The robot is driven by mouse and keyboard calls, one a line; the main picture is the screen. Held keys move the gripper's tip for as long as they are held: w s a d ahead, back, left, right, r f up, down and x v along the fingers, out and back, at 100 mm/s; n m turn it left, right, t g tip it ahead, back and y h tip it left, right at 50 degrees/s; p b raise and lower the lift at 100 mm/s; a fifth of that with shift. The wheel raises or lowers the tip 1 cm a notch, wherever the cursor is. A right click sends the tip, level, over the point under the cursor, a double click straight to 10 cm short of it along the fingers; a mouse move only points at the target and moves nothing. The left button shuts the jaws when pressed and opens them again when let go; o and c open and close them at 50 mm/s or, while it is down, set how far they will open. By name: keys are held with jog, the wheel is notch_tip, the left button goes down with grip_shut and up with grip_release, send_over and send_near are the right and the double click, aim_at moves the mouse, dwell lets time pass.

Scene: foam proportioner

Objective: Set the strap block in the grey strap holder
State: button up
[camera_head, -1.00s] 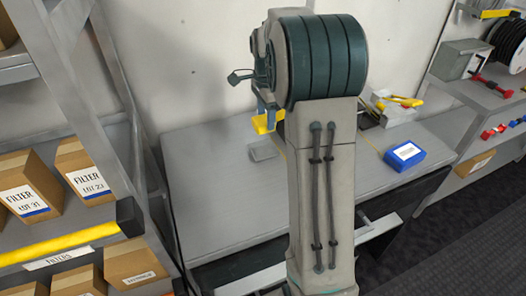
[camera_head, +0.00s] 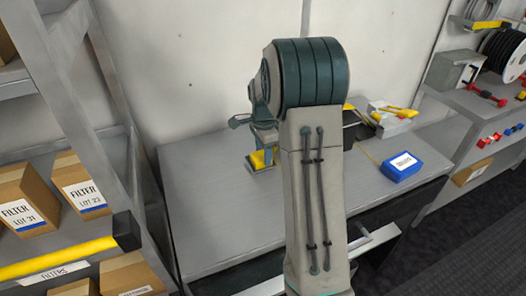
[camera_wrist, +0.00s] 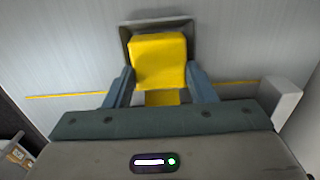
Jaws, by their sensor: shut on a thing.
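The strap block is yellow (camera_wrist: 158,60) and sits between the two blue-grey fingers of my gripper (camera_wrist: 158,76), which is shut on it. In the head view the block (camera_head: 258,160) is low over the left part of the bench, with my gripper (camera_head: 263,148) above it. The grey strap holder (camera_wrist: 127,33) shows as a rim behind and beside the block in the wrist view. The block covers most of the holder, so I cannot tell whether it is inside it or just above it.
The grey bench (camera_head: 215,205) is clear around the holder. A blue box (camera_head: 402,167) lies to the right, with a pale bin with yellow items (camera_head: 392,115) behind it. A shelf with filter cartons (camera_head: 80,185) stands at the left.

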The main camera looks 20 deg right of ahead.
aim_at(263, 155)
jog(key=shift+f, duration=0.25)
jog(key=o, duration=1)
notch_tip(263, 155, up, 12)
jog(key=s+a+n+t, duration=0.1)
jog(key=s+a+n, duration=0.3)
jog(key=s+n, duration=0.2)
jog(key=s+a+n+t, duration=0.1)
jog(key=s+a+n, duration=0.3)
jog(key=s, duration=0.7)
jog(key=s+a+f+n, duration=0.1)
jog(key=s+a+n, duration=0.3)
jog(key=s+n, duration=0.3)
jog(key=shift+s+a+n+t, duration=0.2)
jog(key=shift+s+n+t, duration=0.2)
jog(key=shift+s, duration=0.3)
